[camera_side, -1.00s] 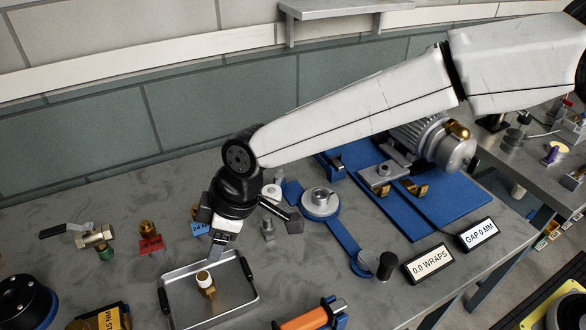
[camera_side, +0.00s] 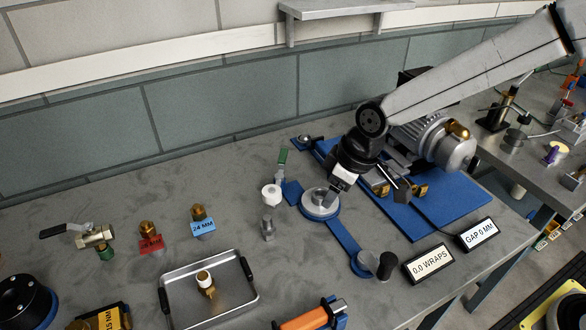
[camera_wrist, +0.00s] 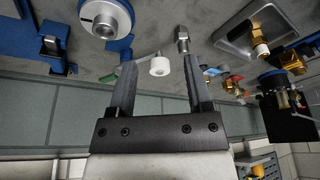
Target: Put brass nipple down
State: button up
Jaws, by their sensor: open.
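The brass nipple (camera_side: 209,291), a brass fitting with a white top end, stands upright in the metal tray (camera_side: 178,309) with black handles. It also shows in the wrist view (camera_wrist: 260,42), in the tray at the upper right. My gripper (camera_side: 366,193) is open and empty, well to the right of the tray, near the round metal hub (camera_side: 320,204) and the blue plate. In the wrist view my open fingers (camera_wrist: 156,57) have nothing gripped between them; a white roll (camera_wrist: 160,67) shows beyond them.
A grey metal fitting (camera_side: 268,228) stands between tray and hub. Brass fittings with a red tag (camera_side: 151,242) and a blue tag (camera_side: 203,229) stand behind the tray. A motor (camera_side: 425,140) sits on the blue plate (camera_side: 450,205). Displays (camera_side: 429,263) stand at the front right.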

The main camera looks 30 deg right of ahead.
jog(key=s+d+f+m+h, duration=0.1)
jog(key=s+d+m, duration=0.2)
jog(key=s+d, duration=0.3)
jog(key=s+d+f+m+h, duration=0.1)
jog(key=s+d+m, duration=0.3)
jog(key=d, duration=0.9)
jog(key=s, duration=0.2)
jog(key=shift+s+d+f, duration=0.2)
jog(key=shift+s+f, duration=0.1)
jog(key=shift+f, duration=0.05)
